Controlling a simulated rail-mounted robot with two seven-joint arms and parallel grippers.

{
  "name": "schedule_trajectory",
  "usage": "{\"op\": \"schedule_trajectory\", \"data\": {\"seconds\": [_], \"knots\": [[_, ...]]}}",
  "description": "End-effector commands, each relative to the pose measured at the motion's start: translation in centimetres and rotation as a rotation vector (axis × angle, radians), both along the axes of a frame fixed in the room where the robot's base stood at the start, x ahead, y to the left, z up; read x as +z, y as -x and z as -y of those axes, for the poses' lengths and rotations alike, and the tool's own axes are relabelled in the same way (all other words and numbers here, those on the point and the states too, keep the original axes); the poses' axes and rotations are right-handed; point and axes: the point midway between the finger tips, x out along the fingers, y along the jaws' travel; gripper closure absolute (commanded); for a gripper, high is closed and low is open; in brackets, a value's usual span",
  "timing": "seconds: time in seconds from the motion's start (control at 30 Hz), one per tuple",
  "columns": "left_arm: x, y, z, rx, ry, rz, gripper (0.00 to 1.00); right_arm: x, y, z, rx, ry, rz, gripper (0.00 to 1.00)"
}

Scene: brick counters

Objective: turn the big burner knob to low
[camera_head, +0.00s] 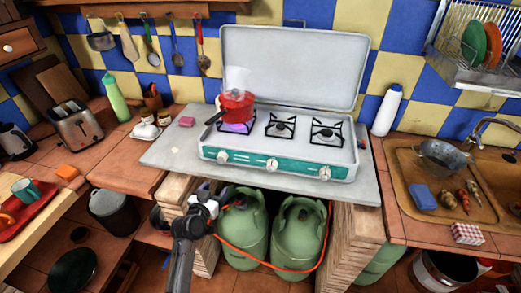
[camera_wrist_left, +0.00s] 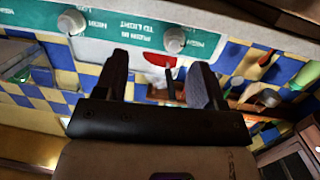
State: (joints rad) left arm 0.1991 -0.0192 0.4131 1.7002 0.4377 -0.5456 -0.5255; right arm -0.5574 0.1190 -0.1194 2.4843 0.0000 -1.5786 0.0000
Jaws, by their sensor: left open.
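The white camping stove (camera_head: 285,128) stands on a grey slab with its lid up. Its teal front panel carries three knobs: a left knob (camera_head: 222,156), a middle knob (camera_head: 272,165) and a right knob (camera_head: 325,173). A red pot (camera_head: 236,103) sits on the left burner, with a bluish-purple flame under it. My left gripper (camera_head: 210,193) is below and in front of the left knob, apart from it. In the left wrist view its open, empty fingers (camera_wrist_left: 157,62) point towards the panel, with the left knob (camera_wrist_left: 173,40) beyond them and the middle knob (camera_wrist_left: 72,22) to the left.
Green gas bottles (camera_head: 243,235) with an orange hose stand below the slab. A stacked wooden support (camera_head: 352,240) is on their right. A pink sponge (camera_head: 186,122) and a toaster (camera_head: 76,127) are to the left. A sink (camera_head: 430,205) is on the right.

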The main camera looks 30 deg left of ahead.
Motion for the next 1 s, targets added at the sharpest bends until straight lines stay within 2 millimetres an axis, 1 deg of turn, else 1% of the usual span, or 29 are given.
{"op": "schedule_trajectory", "data": {"seconds": [0.1,0.2,0.37,0.47,0.8,1.0], "knots": [[1.8,0.0,-0.9,0.045,-0.109,0.094,0.36,-0.2,0.3,0.0,0.0,0.0,-0.01,0.57],[2.7,0.1,-1.4,0.072,-0.194,0.13,0.36,-0.7,1.1,0.0,0.001,0.0,-0.031,0.57],[2.8,-0.5,-1.6,0.071,-0.246,0.126,0.36,-1.1,1.5,0.0,0.0,0.001,-0.041,0.57],[2.8,-1.6,-1.8,0.07,-0.25,0.126,0.36,-1.3,1.2,0.0,0.0,0.001,-0.034,0.57],[2.7,-7.8,-3.4,0.071,-0.247,0.125,0.36,-2.8,1.0,0.0,0.001,0.001,-0.028,0.57],[2.8,-10.8,-4.2,0.069,-0.248,0.124,0.36,-3.7,0.9,0.0,0.002,0.002,-0.028,0.57]]}}
